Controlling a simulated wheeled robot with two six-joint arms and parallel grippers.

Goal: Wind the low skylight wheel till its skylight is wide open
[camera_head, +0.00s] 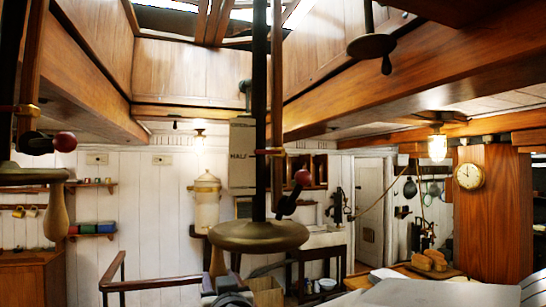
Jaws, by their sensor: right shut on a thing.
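A round brass-coloured wheel (275,236) hangs lowest, at the foot of a dark upright shaft in the middle of the head view. Its wooden handle (217,262) points down from the left of the rim. My right gripper (220,281) is at the bottom edge, shut on the lower end of this handle; its fingers are only partly visible. A skylight opening (240,15) with bright gaps shows at the top, partly behind the shaft; how far it is open I cannot tell. My left gripper is not in view.
Another wheel (30,177) with a wooden handle hangs at left, and a third (371,47) hangs high at right. A red-knobbed lever (302,178) sits just above the middle wheel. A wooden rail (150,284) stands lower left.

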